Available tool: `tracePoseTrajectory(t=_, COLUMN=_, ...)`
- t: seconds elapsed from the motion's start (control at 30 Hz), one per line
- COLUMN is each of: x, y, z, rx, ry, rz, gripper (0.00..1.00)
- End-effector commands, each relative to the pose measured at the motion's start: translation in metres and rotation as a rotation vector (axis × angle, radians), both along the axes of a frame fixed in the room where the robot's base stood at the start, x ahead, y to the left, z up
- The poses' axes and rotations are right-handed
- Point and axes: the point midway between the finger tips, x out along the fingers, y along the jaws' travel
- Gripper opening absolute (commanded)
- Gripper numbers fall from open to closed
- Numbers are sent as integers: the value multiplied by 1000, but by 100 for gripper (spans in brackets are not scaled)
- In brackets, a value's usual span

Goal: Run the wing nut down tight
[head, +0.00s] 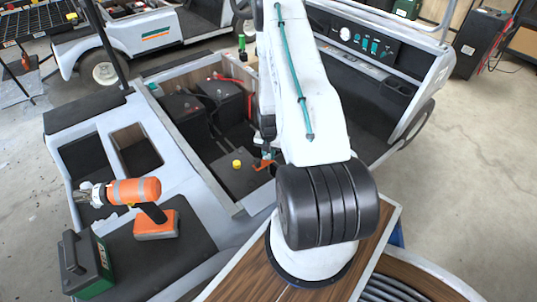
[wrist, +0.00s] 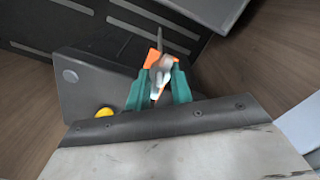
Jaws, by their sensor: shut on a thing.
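In the wrist view my gripper (wrist: 160,88) has its two teal fingers closed on the silver wing nut (wrist: 161,76). A dark threaded rod (wrist: 159,42) stands out beyond the nut, and part of an orange bracket (wrist: 153,57) shows behind it. The fingers cover much of the nut, and I cannot tell how tightly it sits. In the head view the orange bracket (head: 264,163) shows in the open cart compartment, left of my arm, which hides most of the gripper there.
A yellow cap (head: 237,164) sits on the dark battery beside the bracket; it also shows in the wrist view (wrist: 104,112). More batteries (head: 184,115) with a red cable (head: 228,79) fill the compartment. Its walls (head: 190,155) stand close around.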

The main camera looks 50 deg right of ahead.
Motion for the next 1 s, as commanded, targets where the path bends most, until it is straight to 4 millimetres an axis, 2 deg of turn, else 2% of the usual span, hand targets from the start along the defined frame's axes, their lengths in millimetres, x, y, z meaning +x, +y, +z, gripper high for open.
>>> tracePoseTrajectory(t=0.63, x=0, y=0, z=0, rx=0, ry=0, rz=-64, gripper=0)
tracePoseTrajectory(t=1.0, x=0, y=0, z=0, rx=0, ry=0, rz=-335, gripper=0)
